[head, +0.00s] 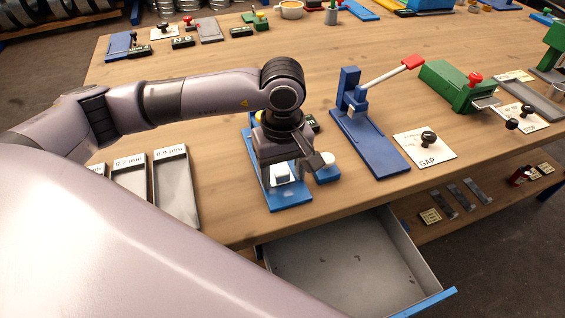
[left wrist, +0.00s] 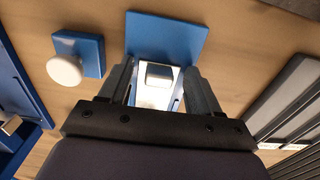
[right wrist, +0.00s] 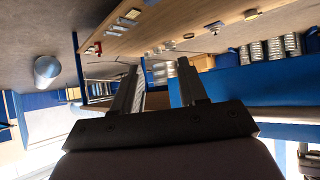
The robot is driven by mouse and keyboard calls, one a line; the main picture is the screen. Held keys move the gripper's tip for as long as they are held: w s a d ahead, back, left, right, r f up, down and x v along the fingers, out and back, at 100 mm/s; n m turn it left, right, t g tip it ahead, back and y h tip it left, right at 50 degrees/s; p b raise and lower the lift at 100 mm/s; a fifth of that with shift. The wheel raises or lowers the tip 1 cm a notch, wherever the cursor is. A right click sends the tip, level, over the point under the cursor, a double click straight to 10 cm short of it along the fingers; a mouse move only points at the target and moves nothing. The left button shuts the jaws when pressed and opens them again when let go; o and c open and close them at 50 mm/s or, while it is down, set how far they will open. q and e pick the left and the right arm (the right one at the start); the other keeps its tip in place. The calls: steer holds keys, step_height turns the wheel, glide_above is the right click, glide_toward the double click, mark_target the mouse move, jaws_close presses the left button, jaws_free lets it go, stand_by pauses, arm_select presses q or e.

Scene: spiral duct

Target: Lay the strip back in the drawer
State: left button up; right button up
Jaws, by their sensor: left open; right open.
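The drawer (head: 345,262) is pulled open below the table's front edge; its grey floor looks bare except for small dark marks. My left gripper (head: 292,172) is open over a blue fixture (head: 290,198) at the table's front. In the left wrist view its fingers stand either side of a pale metal piece with a white-topped block (left wrist: 158,75), with no clear grip on it. I cannot tell whether that pale piece is the strip. My right gripper (right wrist: 160,85) is open and empty, away from the tabletop; it shows only in the right wrist view.
Grey labelled trays (head: 175,185) stand left of the fixture. A white knob on a blue base (head: 327,172) is close on its right, then a blue lever press (head: 368,140) and a GAP card (head: 425,148). Several grey strips (head: 460,197) lie on the lower shelf.

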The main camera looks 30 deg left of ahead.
arm_select(q)
steer(key=c, duration=0.7)
steer(key=o, duration=0.4)
steer(key=c, duration=0.4)
steer(key=shift+s+d+r, duration=0.15)
steer(key=shift+s+d, duration=1.65)
steer(key=shift+d, duration=0.25)
step_height(320, 180, up, 7)
steer(key=p, duration=0.2)
steer(key=shift+p, duration=0.4)
